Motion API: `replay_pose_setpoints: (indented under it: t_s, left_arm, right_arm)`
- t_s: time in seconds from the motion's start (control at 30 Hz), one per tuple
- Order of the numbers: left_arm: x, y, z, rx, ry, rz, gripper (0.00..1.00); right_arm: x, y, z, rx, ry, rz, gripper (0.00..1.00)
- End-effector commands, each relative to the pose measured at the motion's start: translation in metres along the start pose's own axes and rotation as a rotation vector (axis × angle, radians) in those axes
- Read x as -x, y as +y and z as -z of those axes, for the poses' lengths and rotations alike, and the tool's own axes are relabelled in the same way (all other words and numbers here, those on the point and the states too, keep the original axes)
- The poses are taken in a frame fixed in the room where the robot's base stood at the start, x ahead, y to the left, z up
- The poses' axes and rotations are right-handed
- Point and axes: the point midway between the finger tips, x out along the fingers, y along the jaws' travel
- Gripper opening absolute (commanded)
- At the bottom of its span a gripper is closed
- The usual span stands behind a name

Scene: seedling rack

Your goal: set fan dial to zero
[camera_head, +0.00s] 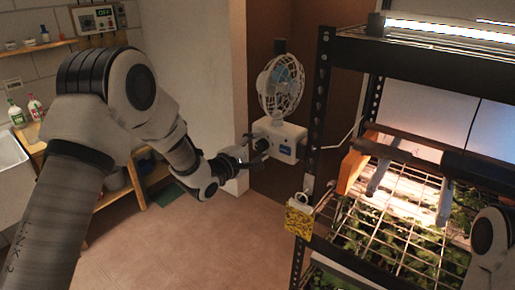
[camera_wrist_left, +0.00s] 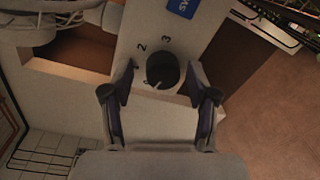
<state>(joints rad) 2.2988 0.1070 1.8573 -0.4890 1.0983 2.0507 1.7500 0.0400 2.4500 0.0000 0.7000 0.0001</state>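The white fan (camera_head: 281,88) has a round wire cage and stands on a white box base (camera_head: 283,141) fixed at the rack's left post. Its dark round dial (camera_wrist_left: 162,70) is on the base; the numbers 2 and 3 show beside it in the left wrist view. A small light mark is on the dial's near edge, but I cannot tell clearly which number it points to. My left gripper (camera_head: 250,147) is at the dial's side of the base. In the left wrist view its fingers (camera_wrist_left: 161,82) are open, one on each side of the dial, with small gaps. My right gripper is not shown.
The black rack post (camera_head: 312,135) stands just right of the fan. My right arm shows at the right edge. The floor (camera_head: 190,245) below my left gripper is clear.

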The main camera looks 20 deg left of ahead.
Motion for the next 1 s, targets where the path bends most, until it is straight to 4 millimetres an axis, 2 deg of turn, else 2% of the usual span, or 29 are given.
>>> replay_pose_setpoints:
  t_s: [0.27,0.37,0.47,0.7,0.8,1.0]
  left_arm:
    - [0.001,-0.002,0.0,0.0,0.0,0.004,0.61]
    - [0.009,-0.002,0.001,0.0,0.001,0.005,0.61]
    - [0.028,-0.002,0.001,0.003,0.002,0.005,0.61]
    - [0.089,-0.001,0.001,0.006,0.002,0.003,0.61]
    - [0.108,-0.001,0.002,0.005,0.003,0.002,0.61]
    - [0.12,-0.001,0.001,0.001,0.0,0.002,0.61]
  right_arm:
    - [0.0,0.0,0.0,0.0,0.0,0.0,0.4]
    - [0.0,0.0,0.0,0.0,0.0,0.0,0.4]
    - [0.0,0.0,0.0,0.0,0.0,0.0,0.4]
    - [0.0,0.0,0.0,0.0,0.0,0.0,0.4]
    - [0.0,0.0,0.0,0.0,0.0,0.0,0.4]
    - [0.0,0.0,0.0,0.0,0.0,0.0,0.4]
